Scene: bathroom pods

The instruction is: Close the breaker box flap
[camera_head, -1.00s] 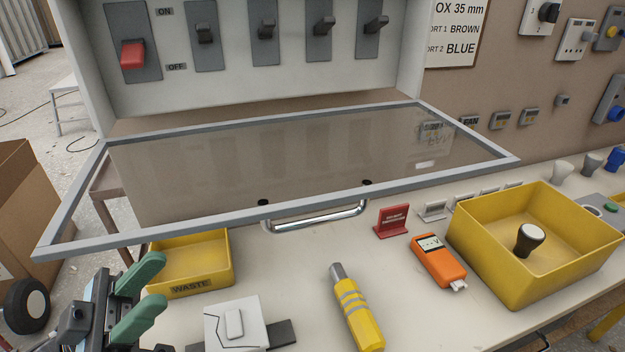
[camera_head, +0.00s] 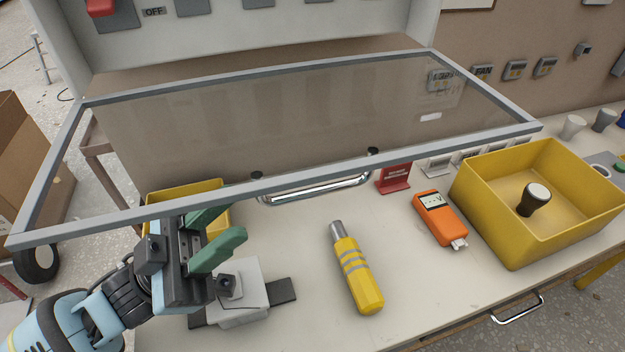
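The breaker box (camera_head: 240,30) is at the top, with its switches cut off by the picture's upper edge. Its clear flap with a grey frame (camera_head: 300,185) is hinged down, sticking out roughly level over the workbench. A chrome handle (camera_head: 318,193) hangs at the flap's front edge. My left gripper (camera_head: 222,234), with green fingers, is at the lower left, just in front of and below the flap's front edge, left of the handle. Its fingers are apart and nothing shows between them. Whether it touches the flap frame cannot be told. My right gripper is not in view.
A yellow waste bin (camera_head: 188,194) lies partly behind my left gripper. A white switch box (camera_head: 243,300) stands below it. A yellow tool (camera_head: 356,270), an orange meter (camera_head: 437,218) and a yellow crate (camera_head: 508,240) lie to the right. Bare bench shows between them.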

